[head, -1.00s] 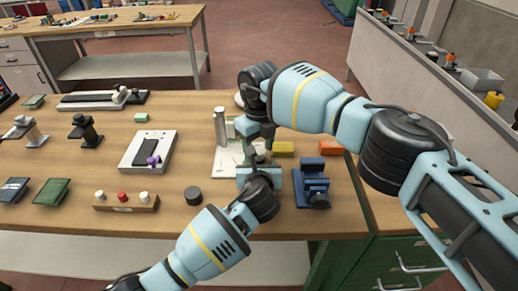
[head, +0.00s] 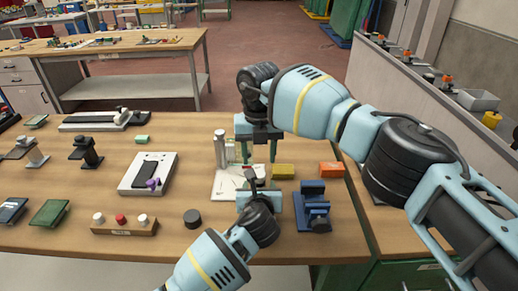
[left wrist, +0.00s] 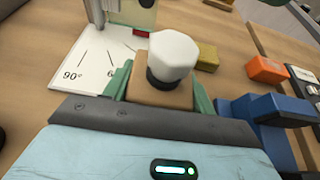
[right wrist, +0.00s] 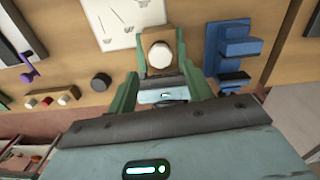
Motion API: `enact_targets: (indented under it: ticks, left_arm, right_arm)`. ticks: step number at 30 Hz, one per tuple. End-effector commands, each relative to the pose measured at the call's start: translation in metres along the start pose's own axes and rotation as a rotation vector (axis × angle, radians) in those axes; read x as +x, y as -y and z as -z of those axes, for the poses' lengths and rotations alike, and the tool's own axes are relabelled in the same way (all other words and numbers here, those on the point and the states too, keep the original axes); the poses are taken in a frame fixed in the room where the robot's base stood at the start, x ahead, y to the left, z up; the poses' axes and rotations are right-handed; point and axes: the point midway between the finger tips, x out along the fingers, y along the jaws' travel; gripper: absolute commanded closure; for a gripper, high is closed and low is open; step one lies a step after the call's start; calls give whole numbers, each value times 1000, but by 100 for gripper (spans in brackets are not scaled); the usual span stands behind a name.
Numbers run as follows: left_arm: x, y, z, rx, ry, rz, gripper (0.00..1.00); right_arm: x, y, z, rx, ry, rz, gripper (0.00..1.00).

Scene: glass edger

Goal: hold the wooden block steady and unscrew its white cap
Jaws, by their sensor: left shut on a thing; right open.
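The wooden block (left wrist: 160,92) sits between the green fingers of my left gripper (left wrist: 160,90), which is shut on it. The white cap (left wrist: 173,52) is on top of the block, with a dark ring beneath it. In the right wrist view, the cap (right wrist: 160,55) lies between the fingertips of my open right gripper (right wrist: 160,50). No finger is seen touching it. In the head view, my right gripper (head: 258,152) points down above my left gripper (head: 258,188). The arms mostly hide the block there.
A blue fixture (head: 313,205) stands close to the right of my left gripper. A yellow block (head: 283,171) and an orange block (head: 331,170) lie behind it. A white angle sheet (head: 226,185) and a dark puck (head: 192,218) are to the left.

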Motion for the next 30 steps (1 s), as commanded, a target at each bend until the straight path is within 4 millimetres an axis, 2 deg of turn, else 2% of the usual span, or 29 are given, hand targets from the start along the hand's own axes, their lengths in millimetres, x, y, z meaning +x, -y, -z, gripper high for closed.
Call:
enact_targets:
  ticks: [6,12,23,30]
  left_arm:
    - [0,0,0,0,0,0,100]
    - [0,0,0,0,0,0,100]
    - [0,0,0,0,0,0,100]
    - [0,0,0,0,0,0,100]
  right_arm:
    - [-10,0,0,297,0,0,49]
    - [-15,0,0,447,0,-1,49]
    - [-11,0,0,479,-1,0,49]
    - [20,0,1,478,-3,1,49]
